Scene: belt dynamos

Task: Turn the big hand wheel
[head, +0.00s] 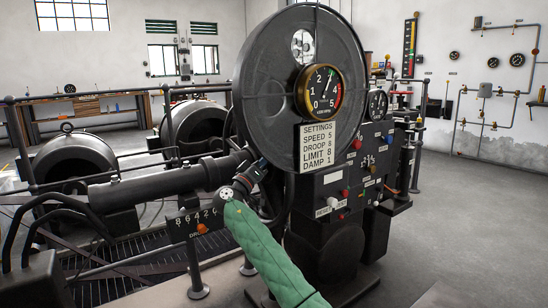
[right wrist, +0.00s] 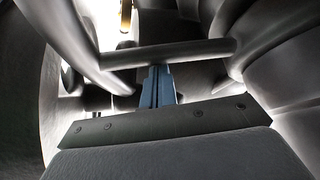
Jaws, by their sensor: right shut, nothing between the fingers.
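My right arm in its green sleeve reaches up from the bottom of the head view, and its gripper (head: 262,167) is at the left edge of the machine, below the large black disc. In the right wrist view the blue fingers (right wrist: 158,85) are together and empty. Just beyond their tips a dark round bar (right wrist: 185,52) crosses; whether they touch it I cannot tell. Thick curved dark parts, seemingly the hand wheel's rim and spokes (right wrist: 78,42), surround the fingers. In the head view a dark curved rim (head: 284,200) shows beside the gripper, partly hidden. My left gripper is not in view.
The large black disc (head: 268,75) carries a dial (head: 319,91) and a settings sign (head: 325,147). A panel with knobs (head: 350,185) stands below right. Railings, a thick horizontal pipe (head: 150,183) and a scale plate (head: 195,222) lie left. Open floor (head: 450,220) is at right.

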